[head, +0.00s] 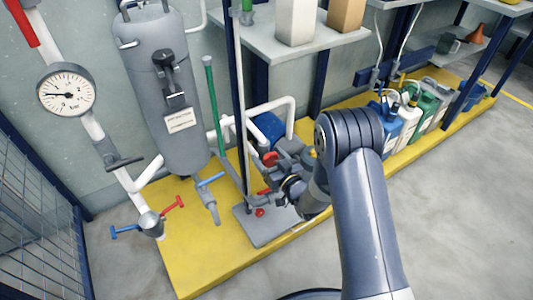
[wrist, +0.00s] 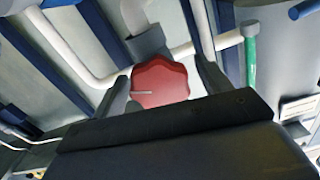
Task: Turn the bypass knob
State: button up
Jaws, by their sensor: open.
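The red lobed knob (wrist: 160,84) with a pale line on its face fills the middle of the wrist view, on a grey collar (wrist: 148,43) at a white pipe. My gripper (wrist: 163,78) is open, with one finger on each side of the knob. A gap shows at the right finger; I cannot tell whether the left finger touches it. The gripper's dark body hides the knob's lower edge. In the head view a red knob (head: 270,159) shows beside the end of my arm, by the white pipe; the fingers are hard to make out there.
A grey tank (head: 160,90), a pressure gauge (head: 66,90) and blue- and red-handled valves (head: 150,224) stand at the left. A green-topped upright (head: 211,100) is close by. Bottles (head: 408,115) line the yellow platform (head: 185,270) at right. A shelf (head: 270,40) hangs above.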

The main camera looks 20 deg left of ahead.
jog(key=p+v, duration=0.1)
jog(key=v, duration=0.8)
jog(key=shift+p, duration=0.4)
